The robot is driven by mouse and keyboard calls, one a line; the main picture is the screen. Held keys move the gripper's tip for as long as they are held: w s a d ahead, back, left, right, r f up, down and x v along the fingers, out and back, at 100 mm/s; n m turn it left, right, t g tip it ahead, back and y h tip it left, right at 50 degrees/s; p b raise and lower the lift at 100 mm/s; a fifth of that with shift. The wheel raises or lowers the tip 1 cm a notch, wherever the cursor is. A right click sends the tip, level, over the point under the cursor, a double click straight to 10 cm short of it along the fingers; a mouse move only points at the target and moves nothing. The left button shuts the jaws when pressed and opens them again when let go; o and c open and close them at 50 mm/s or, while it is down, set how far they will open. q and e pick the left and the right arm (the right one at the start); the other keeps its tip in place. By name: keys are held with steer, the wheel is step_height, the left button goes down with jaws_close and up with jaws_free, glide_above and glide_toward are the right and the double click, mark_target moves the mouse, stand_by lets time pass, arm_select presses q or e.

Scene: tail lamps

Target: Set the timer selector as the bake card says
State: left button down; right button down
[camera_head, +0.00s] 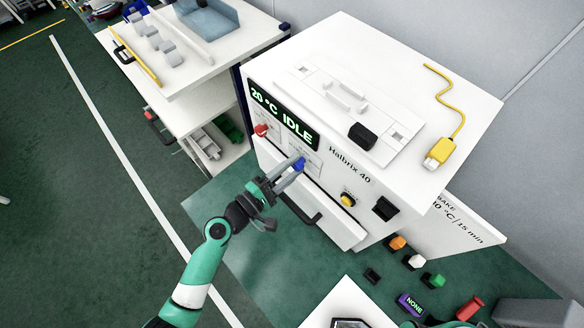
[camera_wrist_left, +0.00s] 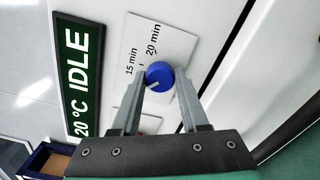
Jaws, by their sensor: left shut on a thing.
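The blue timer selector knob (camera_head: 299,164) is on the front panel of the white oven (camera_head: 400,75). My left gripper (camera_head: 294,168) is shut on it, with one finger on each side in the left wrist view (camera_wrist_left: 162,76). There the knob (camera_wrist_left: 159,72) has a pale mark toward its lower left. Labels "15 min" and "20 min" stand beside and above it; the lower part of the dial is hidden by the fingers. The bake card (camera_head: 455,226) right of the oven reads "15 min", its temperature partly cut off. My right gripper is not in view.
The display (camera_head: 284,115) reads "20 °C IDLE". A red knob (camera_head: 262,130) sits left of the blue one, a yellow button (camera_head: 348,199) to its right. A door handle (camera_head: 301,208) projects below. Several coloured blocks lie at lower right.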

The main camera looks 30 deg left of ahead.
arm_select(q)
steer(key=m+b, duration=0.3)
steer(key=m, duration=0.2)
steer(key=shift+f, duration=0.15)
steer(key=shift+m+b, duration=1.25)
steer(key=shift+m, duration=1.05)
steer(key=shift+c, duration=2.1)
jaws_free()
steer(key=shift+s, duration=0.1)
